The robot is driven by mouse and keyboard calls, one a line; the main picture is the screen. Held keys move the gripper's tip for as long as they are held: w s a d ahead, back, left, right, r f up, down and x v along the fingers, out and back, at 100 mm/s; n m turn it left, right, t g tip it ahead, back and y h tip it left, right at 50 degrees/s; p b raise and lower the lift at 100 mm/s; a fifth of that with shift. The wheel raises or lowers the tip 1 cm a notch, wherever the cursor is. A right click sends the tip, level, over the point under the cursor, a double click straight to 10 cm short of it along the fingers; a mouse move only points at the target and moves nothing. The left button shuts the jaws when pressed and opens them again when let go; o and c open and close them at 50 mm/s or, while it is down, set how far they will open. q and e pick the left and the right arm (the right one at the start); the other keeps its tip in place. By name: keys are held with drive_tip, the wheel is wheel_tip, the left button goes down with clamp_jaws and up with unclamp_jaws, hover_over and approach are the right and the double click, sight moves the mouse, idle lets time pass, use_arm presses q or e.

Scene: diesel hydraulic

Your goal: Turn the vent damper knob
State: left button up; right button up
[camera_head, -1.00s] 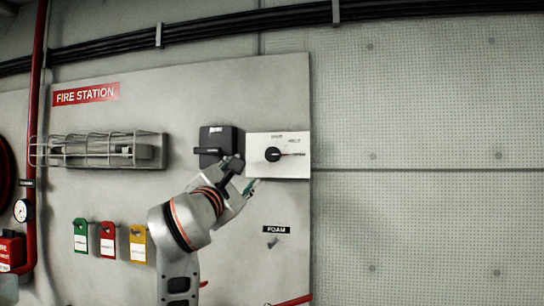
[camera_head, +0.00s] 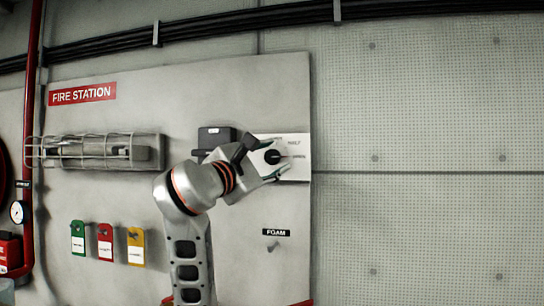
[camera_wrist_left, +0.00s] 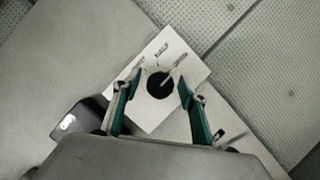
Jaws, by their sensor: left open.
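The vent damper knob (camera_head: 272,157) is a round black knob on a white label plate (camera_head: 300,146) on the wall panel. In the left wrist view the knob (camera_wrist_left: 160,85) lies between the two fingers. My left gripper (camera_head: 272,160) is open, with one finger above the knob and one below it in the head view. In the wrist view its green-padded fingers (camera_wrist_left: 158,100) stand apart on either side of the knob, with gaps showing. I cannot tell whether the fingertips reach past the knob's face. My right gripper is not in view.
A black box (camera_head: 214,138) sits just left of the plate, partly behind my gripper. The wall to the right is bare.

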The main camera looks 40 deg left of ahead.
use_arm(q)
drive_tip(key=shift+w, duration=0.1)
drive_tip(key=c, duration=1.1)
